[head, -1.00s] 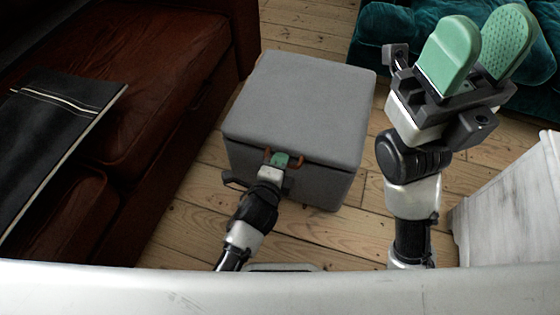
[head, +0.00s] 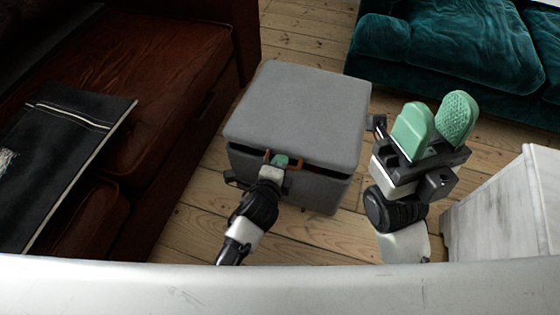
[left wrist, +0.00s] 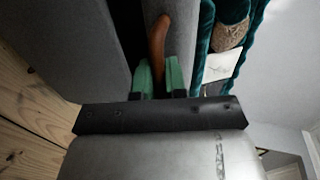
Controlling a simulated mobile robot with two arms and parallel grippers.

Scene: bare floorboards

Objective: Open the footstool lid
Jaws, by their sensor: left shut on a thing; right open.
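The grey footstool (head: 300,190) stands on the floorboards in the middle of the head view. Its lid (head: 300,108) is slightly raised along the front edge, with a dark gap below it. My left gripper (head: 281,160) is at the front edge, shut on the brown handle (head: 268,155) of the lid. In the left wrist view the handle (left wrist: 158,45) runs between the green fingertips (left wrist: 158,75). My right gripper (head: 433,122) is open and empty, held up to the right of the footstool, apart from it.
A brown leather sofa (head: 150,80) with a black cloth (head: 65,140) is at the left. A teal sofa (head: 450,45) stands at the back right. A whitish cabinet (head: 505,215) is at the right. Bare floorboards (head: 310,35) lie behind the footstool.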

